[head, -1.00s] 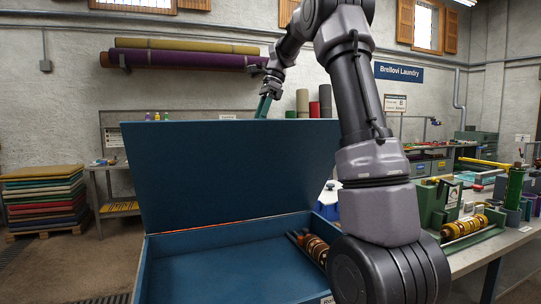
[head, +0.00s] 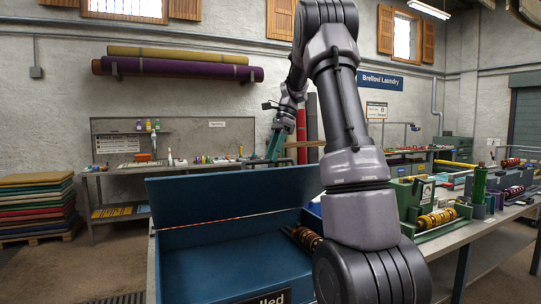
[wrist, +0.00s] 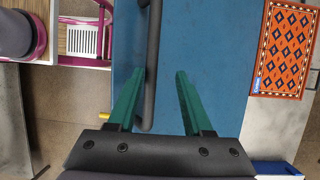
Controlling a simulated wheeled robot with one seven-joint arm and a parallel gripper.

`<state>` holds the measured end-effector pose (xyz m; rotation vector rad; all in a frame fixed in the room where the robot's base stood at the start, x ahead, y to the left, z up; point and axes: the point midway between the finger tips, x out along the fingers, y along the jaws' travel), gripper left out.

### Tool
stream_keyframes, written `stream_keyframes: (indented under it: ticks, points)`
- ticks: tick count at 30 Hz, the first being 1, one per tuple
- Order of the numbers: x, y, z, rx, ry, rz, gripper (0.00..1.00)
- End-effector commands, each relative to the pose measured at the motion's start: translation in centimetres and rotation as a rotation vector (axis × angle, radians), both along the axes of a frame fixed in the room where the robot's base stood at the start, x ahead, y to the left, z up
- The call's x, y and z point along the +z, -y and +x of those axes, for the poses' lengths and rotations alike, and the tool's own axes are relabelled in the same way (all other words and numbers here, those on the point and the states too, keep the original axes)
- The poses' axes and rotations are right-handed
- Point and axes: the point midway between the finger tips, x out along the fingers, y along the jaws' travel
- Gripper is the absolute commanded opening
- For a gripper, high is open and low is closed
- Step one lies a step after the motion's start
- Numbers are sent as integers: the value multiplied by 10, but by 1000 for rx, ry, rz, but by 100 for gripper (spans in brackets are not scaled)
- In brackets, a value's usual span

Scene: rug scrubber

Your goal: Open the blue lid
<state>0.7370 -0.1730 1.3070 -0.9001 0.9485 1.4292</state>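The blue lid (head: 235,200) stands raised at the back of the open blue box (head: 215,275) in the head view, leaning back. Its blue face (wrist: 215,45) fills the middle of the wrist view. A dark bar handle (wrist: 151,55) runs along the lid there. My gripper (wrist: 161,74) is open, its green fingers apart. The bar lies between them, close beside the left finger; I cannot tell whether they touch. In the head view my gripper (head: 275,145) is above the lid's far edge.
A brass-coloured roller (head: 306,238) lies in the box's right side. A bench (head: 470,230) with coloured rollers and fixtures stands to the right. Stacked rugs (head: 37,205) are at the left. A patterned orange rug (wrist: 286,50) shows in the wrist view.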

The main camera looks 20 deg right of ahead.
Motion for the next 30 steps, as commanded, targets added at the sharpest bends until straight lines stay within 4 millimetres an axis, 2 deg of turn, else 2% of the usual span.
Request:
stream_keyframes:
  ticks: [11,30]
  points:
    - [3,2,2,-1,1,0,50]
    - [40,18,20,-1,1,0,50]
